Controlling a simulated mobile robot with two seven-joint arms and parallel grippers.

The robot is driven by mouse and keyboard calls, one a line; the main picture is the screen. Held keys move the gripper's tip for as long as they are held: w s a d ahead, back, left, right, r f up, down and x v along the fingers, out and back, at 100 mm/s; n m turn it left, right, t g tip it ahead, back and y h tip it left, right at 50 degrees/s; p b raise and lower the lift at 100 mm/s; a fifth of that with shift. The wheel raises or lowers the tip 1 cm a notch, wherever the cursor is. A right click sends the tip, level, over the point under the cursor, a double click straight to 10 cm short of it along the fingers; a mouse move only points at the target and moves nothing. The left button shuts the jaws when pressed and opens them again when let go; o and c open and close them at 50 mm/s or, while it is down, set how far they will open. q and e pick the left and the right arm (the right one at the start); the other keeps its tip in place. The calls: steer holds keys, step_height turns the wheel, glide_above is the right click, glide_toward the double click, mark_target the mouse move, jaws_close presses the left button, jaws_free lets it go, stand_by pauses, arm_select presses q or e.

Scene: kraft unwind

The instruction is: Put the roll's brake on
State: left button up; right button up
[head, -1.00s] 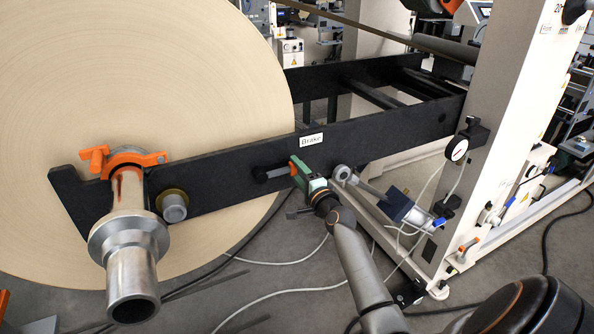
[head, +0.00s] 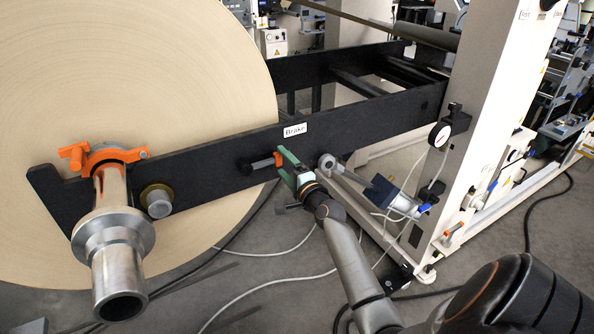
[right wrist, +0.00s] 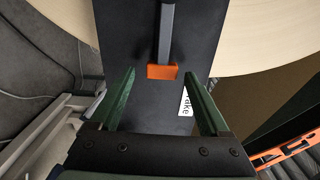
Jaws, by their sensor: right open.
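The brake lever (head: 257,164) is a dark bar with an orange end, lying nearly level on the side of the black arm (head: 205,166), below the "Brake" label (head: 295,130). In the right wrist view the lever (right wrist: 166,32) is grey and its orange end (right wrist: 162,72) sits in the gap between the fingertips. My right gripper (head: 284,164) has green fingers and is open at that orange end; it also shows in the right wrist view (right wrist: 161,76). I see no clear contact with the lever. My left gripper is not in view.
The large kraft roll (head: 120,60) fills the left, with a metal shaft (head: 118,260) and an orange clamp (head: 75,154). A cylinder (head: 385,190) and a gauge (head: 440,134) stand right of my gripper. Hoses lie on the floor.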

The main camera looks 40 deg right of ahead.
steer(key=v, duration=1.1)
steer(key=shift+a, duration=0.15)
steer(key=s+a+f+n+g+y+p, duration=0.1)
steer(key=s+a+f+n+g+y, duration=0.15)
steer(key=a+f+n, duration=0.5)
steer(key=s+a+f+n+g+y+p, duration=0.2)
steer(key=s+a+f+n, duration=0.2)
steer(key=a+f+n, duration=0.3)
steer(key=s+a+f+n+g+y, duration=0.1)
steer(key=s+a+f+n+g, duration=0.1)
steer(key=s+a, duration=0.4)
steer(key=s+a+f+n+g+y+p, duration=0.1)
steer(key=s+a+f+n+g, duration=0.1)
steer(key=s+a+f+n, duration=0.3)
steer(key=shift+s+a+n, duration=0.5)
steer(key=shift+s+n, duration=0.25)
steer(key=shift+s, duration=0.05)
steer(key=shift+c, duration=0.3)
